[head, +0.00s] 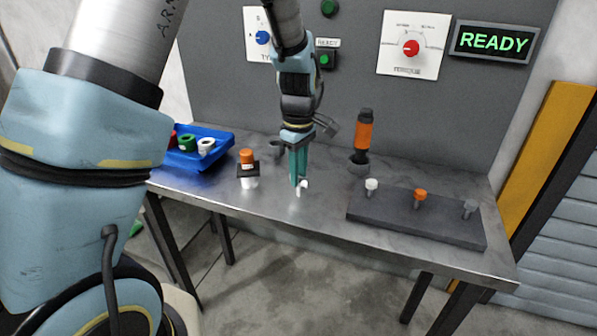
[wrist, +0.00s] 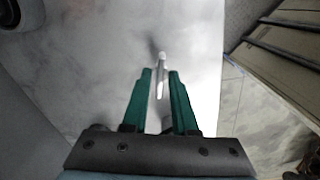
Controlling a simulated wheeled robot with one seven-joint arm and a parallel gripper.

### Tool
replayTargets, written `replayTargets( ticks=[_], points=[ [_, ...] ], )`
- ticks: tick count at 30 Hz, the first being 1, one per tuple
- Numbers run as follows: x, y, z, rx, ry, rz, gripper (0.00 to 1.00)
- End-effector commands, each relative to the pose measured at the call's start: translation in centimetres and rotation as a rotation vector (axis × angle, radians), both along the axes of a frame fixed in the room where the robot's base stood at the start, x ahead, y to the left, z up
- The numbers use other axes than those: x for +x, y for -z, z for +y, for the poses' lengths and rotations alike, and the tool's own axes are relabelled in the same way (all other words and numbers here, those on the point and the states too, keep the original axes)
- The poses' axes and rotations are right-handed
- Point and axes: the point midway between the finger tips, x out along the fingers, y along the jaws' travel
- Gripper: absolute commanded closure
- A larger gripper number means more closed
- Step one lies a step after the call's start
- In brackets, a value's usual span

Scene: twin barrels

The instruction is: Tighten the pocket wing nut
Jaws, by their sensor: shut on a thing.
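My gripper (head: 298,184) points down over the middle of the metal bench. Its teal fingers are shut on a small white piece (head: 304,187), whose end shows low at the fingertips. In the wrist view my gripper (wrist: 160,73) has the pale narrow piece (wrist: 161,60) between its fingers, with a rounded tip beyond them. Most of it is hidden, and I cannot tell whether it is the wing nut. An orange-topped part with a black square plate (head: 247,167) and white base stands left of my gripper.
A blue tray (head: 202,164) with coloured rings is at the back left. A dark block (head: 415,222) with white, orange and grey pegs lies at the right. An orange and black tool (head: 364,136) stands behind. A green READY display (head: 492,42) is on the panel. The front middle is clear.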

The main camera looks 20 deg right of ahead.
Motion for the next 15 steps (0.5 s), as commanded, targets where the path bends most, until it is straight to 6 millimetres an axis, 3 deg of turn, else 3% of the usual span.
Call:
replayTargets(
  ticks=[15],
  points=[
    [0.06, -0.22, -0.17, -0.005, 0.489, -0.004, 1.00]
  ],
)
